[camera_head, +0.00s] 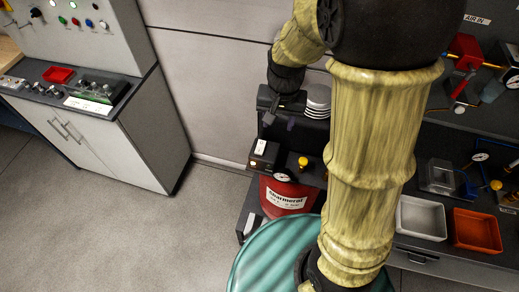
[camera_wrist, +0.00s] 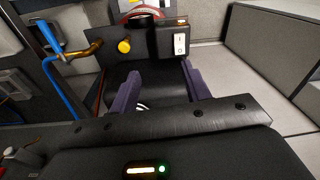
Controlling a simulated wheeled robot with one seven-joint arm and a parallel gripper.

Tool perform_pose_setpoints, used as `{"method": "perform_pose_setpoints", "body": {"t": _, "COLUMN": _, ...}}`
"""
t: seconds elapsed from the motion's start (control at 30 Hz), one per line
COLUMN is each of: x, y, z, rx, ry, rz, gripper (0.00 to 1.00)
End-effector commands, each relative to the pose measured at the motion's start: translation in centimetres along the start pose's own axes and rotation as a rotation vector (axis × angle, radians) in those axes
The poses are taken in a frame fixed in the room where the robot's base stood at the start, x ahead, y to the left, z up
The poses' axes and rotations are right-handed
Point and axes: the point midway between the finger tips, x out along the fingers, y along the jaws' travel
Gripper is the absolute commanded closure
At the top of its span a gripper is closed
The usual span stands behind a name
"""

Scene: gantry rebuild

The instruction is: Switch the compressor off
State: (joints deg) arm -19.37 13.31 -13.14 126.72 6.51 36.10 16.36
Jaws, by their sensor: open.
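The compressor is a red tank (camera_head: 287,196) with a white label and a round gauge, low behind my arm in the head view. Its black switch box (camera_head: 264,154) carries a white rocker switch (camera_head: 262,147). In the wrist view the rocker (camera_wrist: 180,44) is upright on the box face, beyond the fingers and slightly right; which side is pressed is too small to tell. My gripper (camera_wrist: 160,88) is open and empty, its two purple fingers apart from the box. In the head view it (camera_head: 289,112) is above and slightly right of the switch box.
A yellow knob (camera_wrist: 124,46) sits left of the rocker, with a brass fitting and blue hose (camera_wrist: 60,82) farther left. White stacked dishes (camera_head: 318,98) stand beside my gripper. Grey and orange trays (camera_head: 476,230) are at right. A grey cabinet (camera_head: 110,145) stands left; floor between is clear.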

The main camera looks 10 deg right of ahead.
Motion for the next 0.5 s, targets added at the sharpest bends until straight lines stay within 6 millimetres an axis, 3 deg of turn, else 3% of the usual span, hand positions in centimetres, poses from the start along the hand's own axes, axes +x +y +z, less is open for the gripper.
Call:
{"method": "perform_pose_setpoints", "body": {"t": 0.1, "x": 0.9, "y": -3.3, "z": -1.6, "rx": 0.067, "ry": -0.038, "rz": 0.024, "gripper": 0.53}}
{"method": "perform_pose_setpoints", "body": {"t": 0.2, "x": 1.1, "y": -4.8, "z": -2.2, "rx": 0.109, "ry": -0.056, "rz": 0.040, "gripper": 0.53}}
{"method": "perform_pose_setpoints", "body": {"t": 0.5, "x": 1.0, "y": -5.3, "z": -2.5, "rx": 0.133, "ry": -0.064, "rz": 0.047, "gripper": 0.53}}
